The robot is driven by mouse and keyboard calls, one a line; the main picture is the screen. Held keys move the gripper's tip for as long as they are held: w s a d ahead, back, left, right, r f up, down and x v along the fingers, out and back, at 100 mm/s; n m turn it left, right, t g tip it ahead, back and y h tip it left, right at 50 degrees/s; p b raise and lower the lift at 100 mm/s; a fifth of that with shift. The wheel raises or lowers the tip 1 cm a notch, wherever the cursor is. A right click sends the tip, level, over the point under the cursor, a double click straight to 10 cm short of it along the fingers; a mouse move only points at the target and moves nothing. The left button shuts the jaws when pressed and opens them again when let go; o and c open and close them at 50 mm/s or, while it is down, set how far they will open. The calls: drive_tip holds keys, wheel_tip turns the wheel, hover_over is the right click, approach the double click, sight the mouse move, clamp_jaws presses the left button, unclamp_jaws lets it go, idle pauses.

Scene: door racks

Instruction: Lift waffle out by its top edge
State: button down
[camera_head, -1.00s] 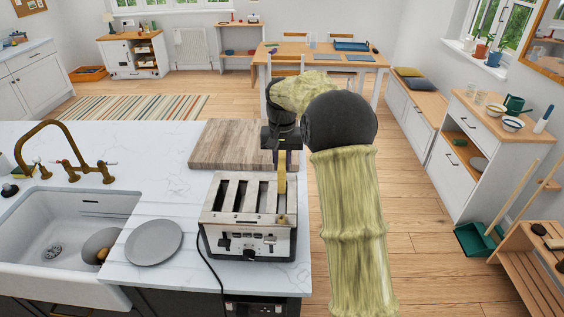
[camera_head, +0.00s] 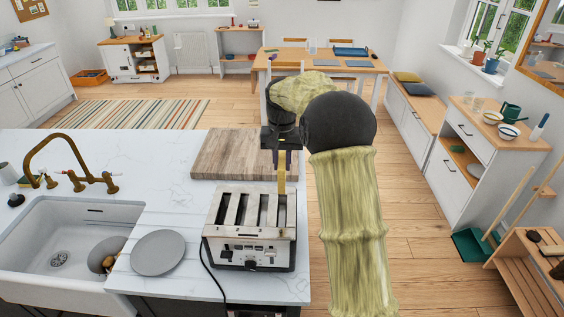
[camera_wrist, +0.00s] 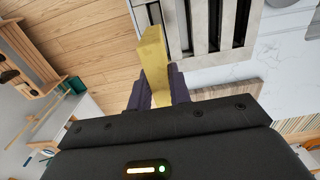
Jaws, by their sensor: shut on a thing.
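The waffle, a thin yellow slab (camera_head: 281,180), hangs below my gripper (camera_head: 282,152) in the head view. My gripper is shut on its upper end. The waffle's lower end shows at the back right of the toaster (camera_head: 250,250), clear of the slots as far as I can see. In the wrist view the waffle (camera_wrist: 153,55) sticks out between the two dark fingers of my gripper (camera_wrist: 158,88). The toaster (camera_wrist: 205,30) lies beside and beyond it there. The toaster is silver with several long dark slots, which look empty.
A wooden board (camera_head: 235,155) lies behind the toaster on the white marble counter (camera_head: 165,205). A grey plate (camera_head: 158,252) lies left of the toaster, near the sink (camera_head: 65,250). The toaster's black cord runs along its left side. The counter's right edge is close.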

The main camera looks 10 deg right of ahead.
drive_tip(key=shift+r+p, duration=1.5)
drive_tip(key=shift+r, duration=0.35)
drive_tip(key=shift+f, duration=0.1)
